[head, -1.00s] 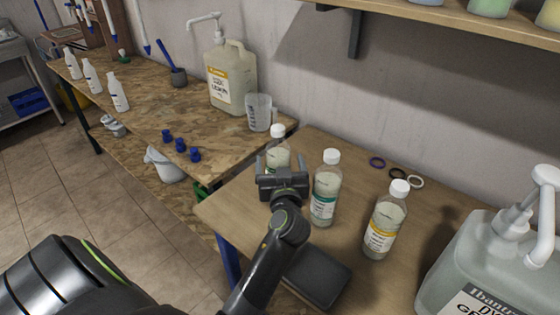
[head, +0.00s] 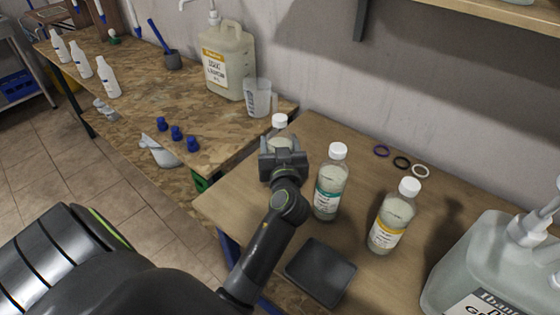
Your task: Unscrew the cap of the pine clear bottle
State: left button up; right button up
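Three clear bottles with white caps stand upright on the near wooden table. The left bottle (head: 280,122) is mostly hidden behind my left gripper; its white cap shows above the gripper. The middle bottle (head: 331,183) has a teal label, and the right bottle (head: 392,218) has a yellow label. The label words are too small to read, so I cannot tell which is pine clear. My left gripper (head: 283,150) is at the left bottle, below its cap. Its fingers are partly hidden, and I cannot tell whether they touch the bottle. My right gripper is not in view.
A dark square tray (head: 320,272) lies in front of the bottles. Several rings, including a white one (head: 420,171), lie behind them. A large pump container (head: 475,265) stands at right. The chipboard bench (head: 150,112) at left holds a jug (head: 257,97) and a yellow-labelled canister (head: 229,62).

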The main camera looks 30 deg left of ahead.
aim_at(279, 114)
pick_arm(q)
jog(key=shift+c, duration=0.3)
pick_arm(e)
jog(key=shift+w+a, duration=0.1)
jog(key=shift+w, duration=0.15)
pick_arm(q)
jog(key=shift+r, duration=0.25)
notch_tip(279, 114, up, 9)
jog(key=shift+r+p, duration=0.1)
jog(key=shift+p, duration=0.3)
jog(key=shift+r, duration=0.15)
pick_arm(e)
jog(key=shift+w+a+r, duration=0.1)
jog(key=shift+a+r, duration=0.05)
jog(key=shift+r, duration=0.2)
pick_arm(q)
jog(key=o, duration=0.8)
jog(key=c, duration=1)
